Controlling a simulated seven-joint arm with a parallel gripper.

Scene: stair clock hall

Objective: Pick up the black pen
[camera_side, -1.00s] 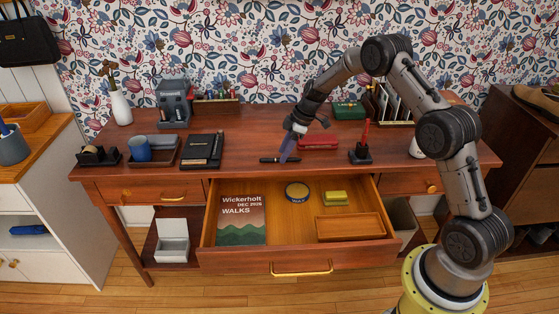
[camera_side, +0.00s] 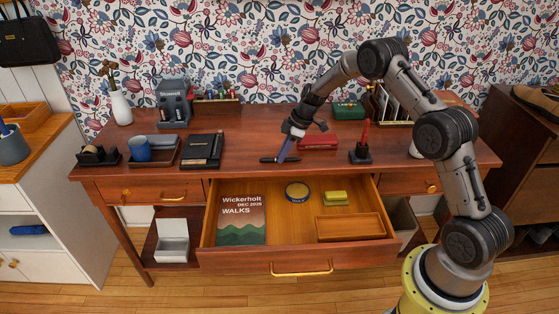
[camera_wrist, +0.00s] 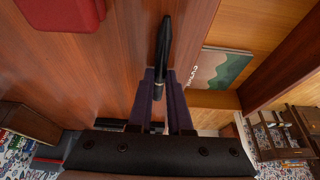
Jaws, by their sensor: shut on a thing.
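The black pen (camera_side: 268,160) lies on or just at the desk top near its front edge, behind the open drawer. In the wrist view the black pen (camera_wrist: 164,45) runs lengthwise between the two purple fingers. My gripper (camera_side: 284,156) points down at the pen's right part, and the wrist view shows its fingertips (camera_wrist: 166,74) closed in around the pen. Whether the pen is clear of the wood cannot be told. The fingers hide part of the pen.
The open drawer (camera_side: 270,254) holds a Wickerholt booklet (camera_side: 240,215), a round tin (camera_side: 297,191), a yellow-green block (camera_side: 335,198) and a wooden tray (camera_side: 350,228). A red case (camera_side: 318,142) and a pen stand (camera_side: 361,155) are to the right. A black notebook (camera_side: 201,150) is left.

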